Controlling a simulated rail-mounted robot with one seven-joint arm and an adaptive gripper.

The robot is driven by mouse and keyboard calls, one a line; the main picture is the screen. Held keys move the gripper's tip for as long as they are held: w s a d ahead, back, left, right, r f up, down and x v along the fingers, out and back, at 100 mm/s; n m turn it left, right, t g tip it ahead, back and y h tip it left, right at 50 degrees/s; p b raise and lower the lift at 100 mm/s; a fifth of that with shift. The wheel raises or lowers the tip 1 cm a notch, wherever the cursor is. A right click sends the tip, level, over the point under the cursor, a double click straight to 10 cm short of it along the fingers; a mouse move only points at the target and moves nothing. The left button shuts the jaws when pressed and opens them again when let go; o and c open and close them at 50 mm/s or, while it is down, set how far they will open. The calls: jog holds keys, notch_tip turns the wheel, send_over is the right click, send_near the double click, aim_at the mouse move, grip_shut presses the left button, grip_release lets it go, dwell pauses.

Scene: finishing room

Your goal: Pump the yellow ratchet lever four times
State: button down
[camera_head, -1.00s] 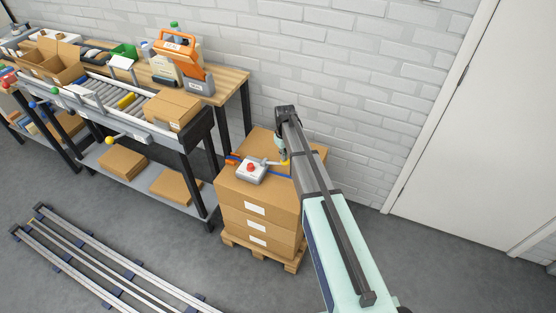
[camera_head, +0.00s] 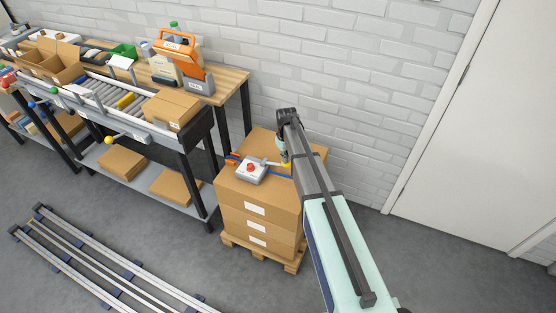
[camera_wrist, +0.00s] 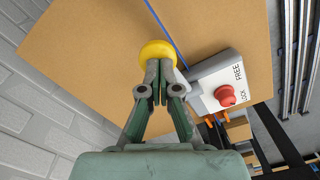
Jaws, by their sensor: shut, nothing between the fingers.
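The ratchet (camera_head: 250,171) is a grey-white box with a red knob, sitting on top of a stack of cardboard boxes (camera_head: 258,210). Its lever sticks out to the right and ends in a yellow ball (camera_head: 286,164), partly hidden by my arm. In the wrist view the yellow ball (camera_wrist: 158,52) lies right at the tips of my gripper (camera_wrist: 158,68). The fingers are shut with nothing between them and seem to touch or nearly touch the ball. The ratchet body (camera_wrist: 214,84) shows at the right with the words FREE and LOCK beside its red knob (camera_wrist: 225,95).
A blue strap (camera_wrist: 168,35) runs across the box top. The stack stands on a wooden pallet (camera_head: 262,252) by the white brick wall (camera_head: 350,100). A roller conveyor and workbench (camera_head: 230,82) stand to the left. Metal rails (camera_head: 90,262) lie on the floor at lower left.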

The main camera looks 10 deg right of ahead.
jog(key=shift+s+d+f+b, duration=0.2)
jog(key=shift+d+f+b, duration=0.1)
jog(key=shift+f, duration=0.35)
jog(key=shift+s+d+f, duration=0.1)
jog(key=shift+f, duration=0.3)
dwell(0.6)
jog(key=shift+d+f+b, duration=0.15)
jog(key=shift+f+b, duration=0.1)
jog(key=shift+b, duration=0.1)
jog(key=shift+r, duration=0.2)
jog(key=shift+w+a+r+p, duration=0.25)
jog(key=shift+r+p, duration=0.3)
jog(key=shift+r, duration=0.55)
jog(key=shift+w+a+r+p, duration=0.1)
jog(key=shift+a+r+p, duration=0.35)
jog(key=shift+r, duration=0.7)
jog(key=shift+w+a+r+p, duration=0.2)
jog(key=shift+r+p, duration=0.4)
jog(key=shift+r, duration=0.5)
